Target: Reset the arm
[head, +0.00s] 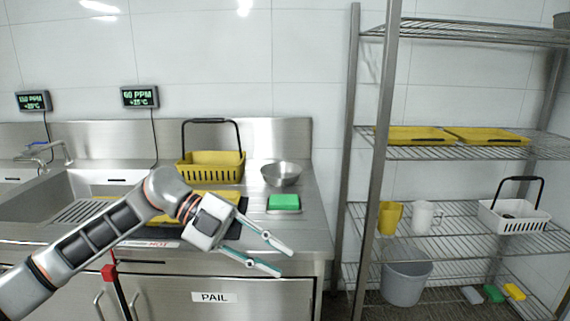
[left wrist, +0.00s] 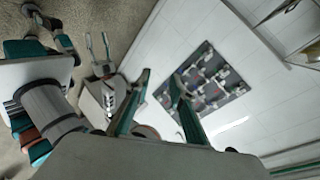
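My left arm reaches in from the left in the head view, across the front of the steel counter (head: 315,232). Its left gripper (head: 285,260) points right, past the counter's front edge area, with two fingers spread apart and nothing between them. In the left wrist view the fingers of the left gripper (left wrist: 165,88) also stand apart and empty. My right gripper is not in the head view. In the left wrist view, parts of my own body show at the left, and a small two-fingered gripper shape (left wrist: 98,45) appears there, too small to read surely.
A yellow basket (head: 211,168), a metal bowl (head: 281,175) and a green sponge (head: 284,202) stand on the counter behind the gripper. A sink (head: 60,205) is at left. A wire shelf rack (head: 460,225) stands at right, holding yellow trays, mugs and a white basket (head: 514,217).

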